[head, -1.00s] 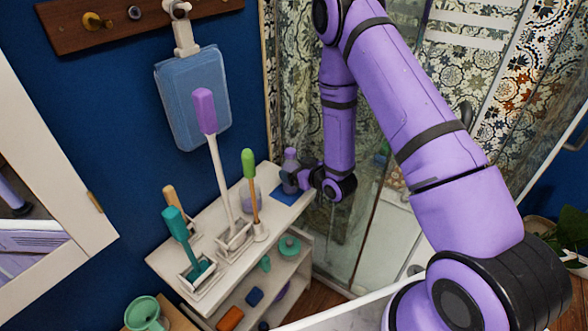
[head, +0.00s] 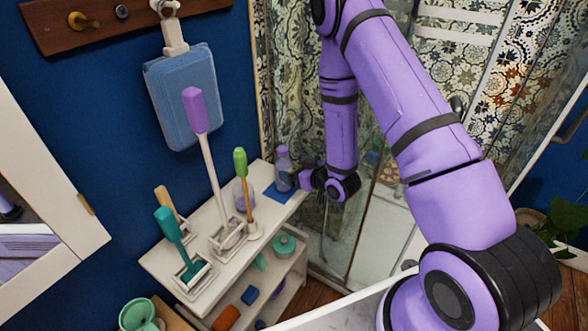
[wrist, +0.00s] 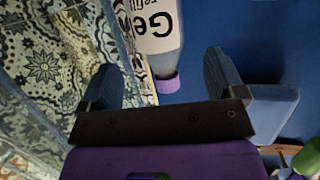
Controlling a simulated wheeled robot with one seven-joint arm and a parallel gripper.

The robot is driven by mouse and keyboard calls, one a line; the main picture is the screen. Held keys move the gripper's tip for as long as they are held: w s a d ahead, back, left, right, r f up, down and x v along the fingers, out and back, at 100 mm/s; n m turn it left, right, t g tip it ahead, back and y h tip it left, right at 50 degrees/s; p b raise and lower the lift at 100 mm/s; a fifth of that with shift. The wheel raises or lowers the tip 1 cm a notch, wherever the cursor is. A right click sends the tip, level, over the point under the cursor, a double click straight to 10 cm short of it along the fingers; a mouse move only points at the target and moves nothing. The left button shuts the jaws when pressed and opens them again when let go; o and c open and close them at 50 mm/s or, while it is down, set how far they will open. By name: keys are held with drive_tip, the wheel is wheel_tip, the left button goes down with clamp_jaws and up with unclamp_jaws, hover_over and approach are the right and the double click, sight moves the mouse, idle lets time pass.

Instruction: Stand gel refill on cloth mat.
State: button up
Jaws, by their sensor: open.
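The gel refill (head: 283,172) is a clear-grey bottle with a purple cap. It stands upright at the far end of the white shelf unit, its base appearing to be on the blue cloth mat (head: 272,191). In the wrist view the gel refill (wrist: 156,28) shows its "Gel refill" label and cap, beyond the fingertips. My gripper (wrist: 163,68) is open, with a finger to each side and nothing held. In the head view my gripper (head: 299,180) is just right of the bottle, close to it; the exact gap is hard to see.
On the shelf top (head: 205,227) stand several brushes in holders and a rounded lilac container (head: 245,196). A glass shower screen (head: 345,235) is to the right of the shelf.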

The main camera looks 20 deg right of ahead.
drive_tip(key=shift+v, duration=1)
drive_tip(key=shift+s, duration=0.1)
